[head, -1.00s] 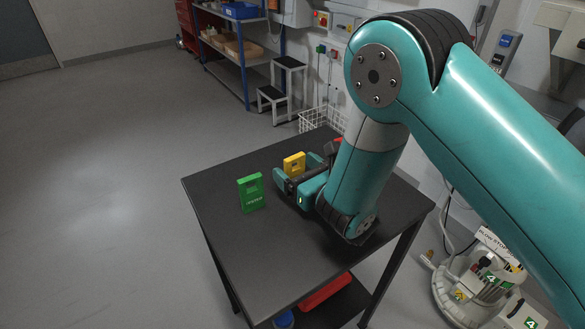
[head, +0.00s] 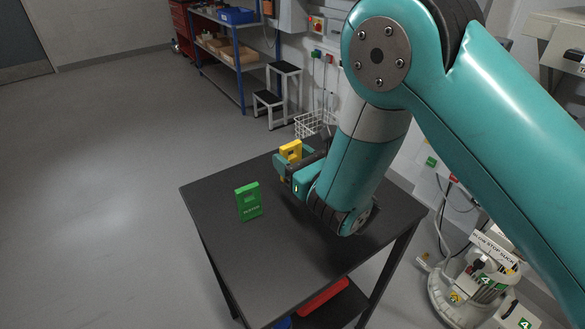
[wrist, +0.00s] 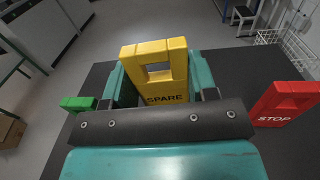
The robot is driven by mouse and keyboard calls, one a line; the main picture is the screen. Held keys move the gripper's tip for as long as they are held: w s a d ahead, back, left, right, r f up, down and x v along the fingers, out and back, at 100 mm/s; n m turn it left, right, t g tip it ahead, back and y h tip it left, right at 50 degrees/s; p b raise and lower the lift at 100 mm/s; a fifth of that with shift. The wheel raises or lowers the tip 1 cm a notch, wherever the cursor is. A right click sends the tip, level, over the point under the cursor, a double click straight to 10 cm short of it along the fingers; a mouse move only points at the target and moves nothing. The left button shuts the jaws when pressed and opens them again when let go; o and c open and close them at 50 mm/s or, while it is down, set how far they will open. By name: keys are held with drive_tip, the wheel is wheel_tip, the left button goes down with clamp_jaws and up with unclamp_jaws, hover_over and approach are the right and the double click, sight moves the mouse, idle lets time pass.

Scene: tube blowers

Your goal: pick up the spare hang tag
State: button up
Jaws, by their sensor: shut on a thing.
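The spare hang tag (wrist: 160,72) is yellow, with a square hole near its top and the word SPARE on its face. In the wrist view it stands upright between the fingers of my gripper (wrist: 160,88), which is shut on it. In the head view the yellow tag (head: 291,151) shows at the end of my gripper (head: 289,166), over the back part of the black table. My gripper hides its lower part, so I cannot see its bottom edge.
A green tag (head: 249,201) stands on the black table (head: 270,257) left of my gripper. A red STOP tag (wrist: 283,104) stands to the right in the wrist view. A white wire basket (head: 313,123) is behind the table. The table's front is clear.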

wheel_tip(320, 180, up, 14)
drive_tip(key=p, duration=1)
drive_tip(key=shift+r+p, duration=0.25)
drive_tip(key=shift+p, duration=0.05)
drive_tip(key=shift+a, duration=0.1)
